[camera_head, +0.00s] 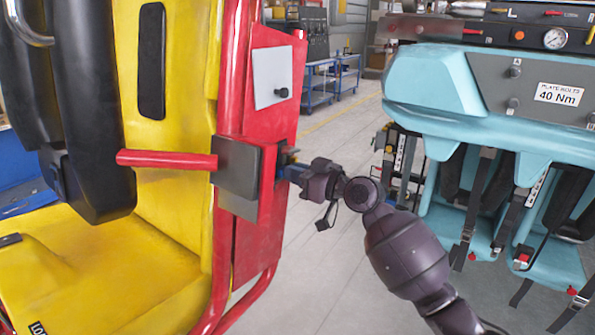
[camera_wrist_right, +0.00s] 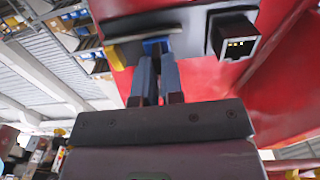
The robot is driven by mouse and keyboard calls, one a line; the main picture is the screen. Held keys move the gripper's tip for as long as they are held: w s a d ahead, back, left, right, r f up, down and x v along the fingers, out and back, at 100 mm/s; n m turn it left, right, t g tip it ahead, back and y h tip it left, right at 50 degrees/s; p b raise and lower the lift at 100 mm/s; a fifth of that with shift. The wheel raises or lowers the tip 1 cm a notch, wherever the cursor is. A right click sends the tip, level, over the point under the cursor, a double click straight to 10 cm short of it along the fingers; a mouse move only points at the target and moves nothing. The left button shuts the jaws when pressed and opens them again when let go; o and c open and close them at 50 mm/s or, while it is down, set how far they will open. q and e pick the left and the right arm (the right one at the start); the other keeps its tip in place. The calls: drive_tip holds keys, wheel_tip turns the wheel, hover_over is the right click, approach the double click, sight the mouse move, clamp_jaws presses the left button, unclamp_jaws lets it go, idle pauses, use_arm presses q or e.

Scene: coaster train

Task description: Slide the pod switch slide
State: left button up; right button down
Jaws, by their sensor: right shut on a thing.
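The pod switch slide is a small blue piece (camera_wrist_right: 156,46) on the red pod side, seen in the right wrist view. A grey plate edge lies just above it, and a yellow part (camera_wrist_right: 114,58) sits to its left. My right gripper (camera_wrist_right: 158,62) has its two fingers close together at the blue piece, shut on it. In the head view my right gripper (camera_head: 287,172) reaches the red side panel (camera_head: 262,235) from the right, beside a dark grey box (camera_head: 238,178). The fingertips are partly hidden there. My left gripper is not in view.
A dark socket with small lights (camera_wrist_right: 234,38) is right of the fingers. A red bar (camera_head: 166,159) sticks out from the grey box across the yellow seat (camera_head: 165,215). A turquoise seat unit (camera_head: 435,85) stands at right. Open floor (camera_head: 335,215) lies between.

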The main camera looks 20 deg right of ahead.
drive_tip(key=shift+s+a, duration=0.6)
drive_tip(key=shift+a, duration=0.2)
drive_tip(key=c, duration=1.7)
unclamp_jaws()
drive_tip(key=o, duration=0.5)
drive_tip(key=shift+s+a, duration=0.1)
drive_tip(key=shift+c, duration=0.2)
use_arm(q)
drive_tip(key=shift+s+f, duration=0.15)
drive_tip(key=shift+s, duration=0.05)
use_arm(e)
drive_tip(key=v, duration=1)
drive_tip(key=shift+s+d, duration=0.25)
drive_tip(key=shift+d, duration=0.1)
